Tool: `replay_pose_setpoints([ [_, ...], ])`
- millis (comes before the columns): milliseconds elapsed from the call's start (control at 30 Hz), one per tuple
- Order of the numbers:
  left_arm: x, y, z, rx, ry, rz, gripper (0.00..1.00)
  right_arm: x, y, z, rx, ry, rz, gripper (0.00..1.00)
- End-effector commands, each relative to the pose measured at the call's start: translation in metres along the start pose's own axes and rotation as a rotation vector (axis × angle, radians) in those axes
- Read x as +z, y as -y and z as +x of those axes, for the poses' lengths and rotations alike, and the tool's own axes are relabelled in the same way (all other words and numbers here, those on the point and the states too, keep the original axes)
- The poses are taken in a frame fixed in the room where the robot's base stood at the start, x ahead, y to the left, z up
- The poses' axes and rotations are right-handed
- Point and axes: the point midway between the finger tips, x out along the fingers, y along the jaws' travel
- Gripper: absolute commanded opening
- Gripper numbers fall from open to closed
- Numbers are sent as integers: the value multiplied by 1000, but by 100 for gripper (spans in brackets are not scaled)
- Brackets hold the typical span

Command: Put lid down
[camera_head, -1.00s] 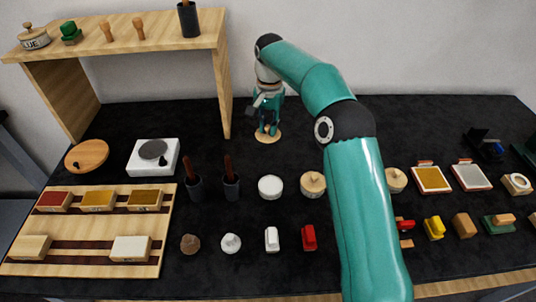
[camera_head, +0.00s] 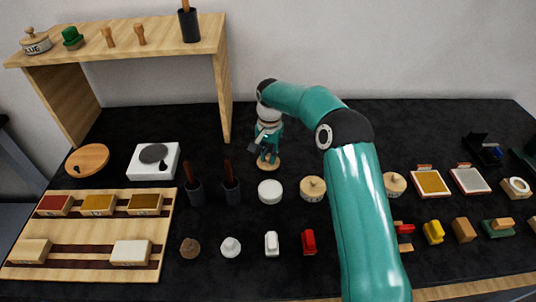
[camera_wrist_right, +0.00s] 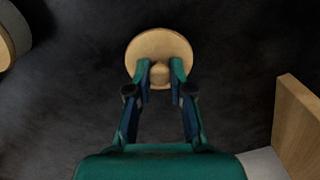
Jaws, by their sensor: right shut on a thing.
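The lid (camera_head: 266,166) is a round, light wooden disc with a knob. My right gripper (camera_head: 267,158) is shut on its knob, above the black worktop, behind the white round pot. The lid faces the right wrist camera (camera_wrist_right: 160,45), with the fingertips (camera_wrist_right: 160,75) on both sides of the knob. I cannot tell whether its underside touches the worktop. My left gripper is not in view.
A white round pot (camera_head: 270,191) and a wood-lidded jar (camera_head: 312,188) stand in front of the lid. Two dark cups (camera_head: 231,192) with brown handles stand to the left. The shelf's upright (camera_head: 224,95) is close on the left. Worktop behind the lid is clear.

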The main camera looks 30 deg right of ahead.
Motion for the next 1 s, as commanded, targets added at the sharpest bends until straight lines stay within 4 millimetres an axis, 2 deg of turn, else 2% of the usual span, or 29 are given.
replay_pose_setpoints([
  [67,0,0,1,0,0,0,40,0,0,2,0,0,0,0],
  [100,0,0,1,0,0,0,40,0,0,2,0,0,0,24],
  [233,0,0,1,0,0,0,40,0,0,1,0,0,0,45],
  [667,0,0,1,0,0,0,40,0,1,-6,-3,-2,0,45],
  [833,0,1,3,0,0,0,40,-1,1,-29,-4,-3,1,45],
  [1000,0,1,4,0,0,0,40,0,2,-65,-5,-3,0,45],
])
